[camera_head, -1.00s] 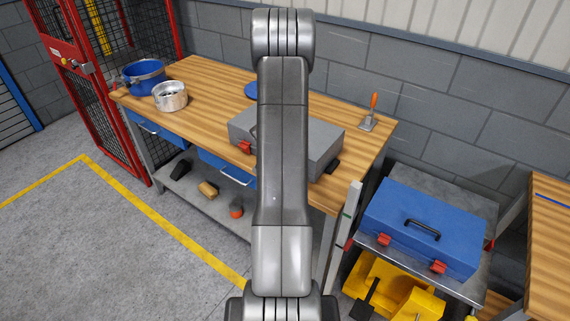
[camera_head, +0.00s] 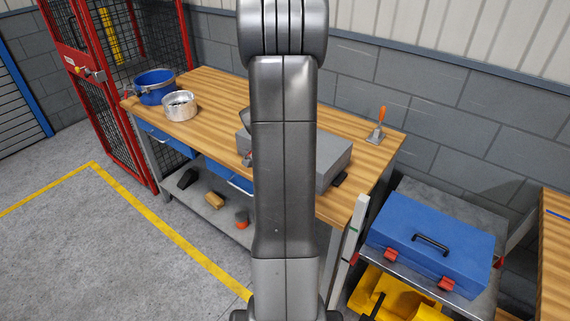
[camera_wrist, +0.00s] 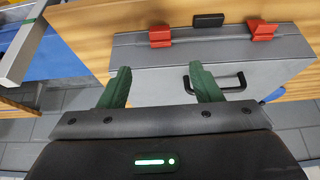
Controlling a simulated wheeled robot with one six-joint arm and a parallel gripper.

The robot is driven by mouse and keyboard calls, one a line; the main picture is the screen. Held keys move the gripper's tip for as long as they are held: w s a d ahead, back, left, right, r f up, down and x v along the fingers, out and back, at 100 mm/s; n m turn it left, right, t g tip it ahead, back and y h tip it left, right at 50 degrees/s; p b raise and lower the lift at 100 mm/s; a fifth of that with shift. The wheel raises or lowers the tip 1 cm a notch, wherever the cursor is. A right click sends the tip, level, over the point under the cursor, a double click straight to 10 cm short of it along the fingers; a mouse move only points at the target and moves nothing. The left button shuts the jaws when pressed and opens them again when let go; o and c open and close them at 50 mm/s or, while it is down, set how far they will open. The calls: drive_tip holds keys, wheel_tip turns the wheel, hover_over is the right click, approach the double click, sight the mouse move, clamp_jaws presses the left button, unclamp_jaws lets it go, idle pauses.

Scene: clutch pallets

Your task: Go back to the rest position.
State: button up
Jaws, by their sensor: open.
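My gripper (camera_wrist: 160,88) shows in the wrist view with its two green fingers apart and nothing between them. Beyond the fingers is a grey toolbox (camera_wrist: 150,82) with red latches and a dark handle; the right finger overlaps the handle in the picture, and I cannot tell how far apart they are. In the head view my raised grey arm stands in the middle and hides part of the grey toolbox (camera_head: 333,160) on the wooden workbench (camera_head: 222,105). My gripper is not visible in the head view.
A blue pot (camera_head: 155,88) and a metal pot (camera_head: 180,106) stand at the bench's left. An orange-handled tool (camera_head: 378,125) stands at its right. A blue toolbox (camera_head: 430,240) lies on a grey cart. A red mesh cage (camera_head: 105,80) stands left. The floor at left is clear.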

drive_tip(key=shift+s+a+r, duration=0.1)
drive_tip(key=shift+s+r, duration=0.05)
drive_tip(key=shift+r, duration=0.15)
drive_tip(key=x, duration=1.4)
drive_tip(key=shift+r, duration=0.1)
drive_tip(key=shift+s+a+r, duration=0.15)
drive_tip(key=shift+r, duration=0.3)
drive_tip(key=v, duration=1.2)
drive_tip(key=x, duration=1.3)
drive_tip(key=shift+f, duration=0.2)
drive_tip(key=shift+s+a+r+t, duration=0.1)
drive_tip(key=shift+s+a+t, duration=0.1)
drive_tip(key=shift+s+t, duration=0.1)
drive_tip(key=shift+h, duration=0.3)
